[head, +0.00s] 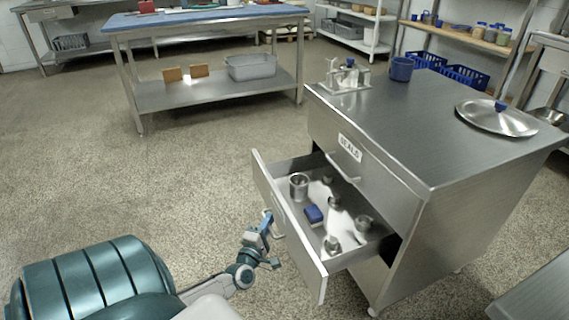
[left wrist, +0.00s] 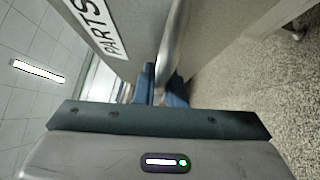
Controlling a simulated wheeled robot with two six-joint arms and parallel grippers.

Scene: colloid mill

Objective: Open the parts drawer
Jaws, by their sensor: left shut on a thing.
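The parts drawer (head: 298,248) is the lower drawer of the steel cabinet (head: 455,190) and stands well pulled out. Inside it are several metal cups and fittings and a blue block (head: 313,214). My left gripper (head: 269,228) is at the drawer's outer front, shut on its bar handle (head: 279,234). In the left wrist view the handle (left wrist: 173,42) runs between the blue fingers (left wrist: 160,88), beside the PARTS label (left wrist: 96,24). My right gripper is not in view.
The upper drawer, labelled SEALS (head: 350,147), is closed. A blue-topped table (head: 205,20) stands behind. Floor left of the drawer is clear.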

